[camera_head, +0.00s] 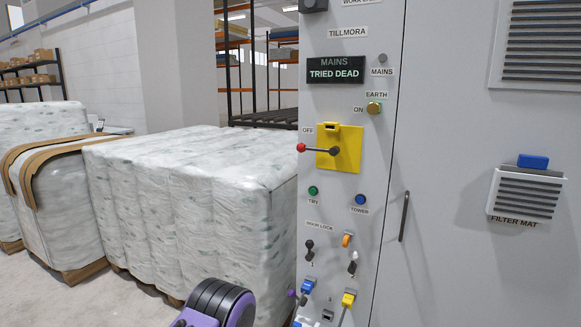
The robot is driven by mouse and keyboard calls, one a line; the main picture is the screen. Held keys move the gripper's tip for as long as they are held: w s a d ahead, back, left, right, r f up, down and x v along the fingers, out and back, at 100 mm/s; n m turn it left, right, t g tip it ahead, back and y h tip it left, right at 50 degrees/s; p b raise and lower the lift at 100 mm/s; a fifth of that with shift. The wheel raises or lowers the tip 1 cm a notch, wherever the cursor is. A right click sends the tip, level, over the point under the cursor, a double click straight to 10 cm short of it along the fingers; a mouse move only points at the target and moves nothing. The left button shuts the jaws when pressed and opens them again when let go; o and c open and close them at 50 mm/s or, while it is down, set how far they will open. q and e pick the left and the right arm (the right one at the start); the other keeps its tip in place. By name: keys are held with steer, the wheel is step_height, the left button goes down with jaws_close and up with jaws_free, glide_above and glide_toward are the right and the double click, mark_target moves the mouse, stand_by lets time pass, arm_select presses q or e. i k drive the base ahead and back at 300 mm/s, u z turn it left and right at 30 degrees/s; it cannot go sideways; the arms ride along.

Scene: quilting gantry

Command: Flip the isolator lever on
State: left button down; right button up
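The isolator lever (318,149) is on the grey control cabinet, in front of a yellow plate (348,157). It has a dark shaft and a red ball knob at its left end. The lever lies nearly level, pointing left, with the knob just below the OFF label (307,130). An ON label (358,110) is above and right of the plate, beside a brass-coloured knob (374,108). The display (336,69) reads "MAINS TRIED DEAD". Neither gripper shows; a purple and black part at the bottom centre appears to be my arm.
Green TRY (313,190) and blue TOWER (360,199) buttons sit below the plate, with several small switches lower down. A vertical door handle (404,216) stands to the right. Wrapped bales (200,185) fill the left, close to the cabinet.

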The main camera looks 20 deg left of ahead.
mark_target(300, 148)
steer(key=z, duration=0.3)
steer(key=i, duration=1)
steer(key=u, duration=0.4)
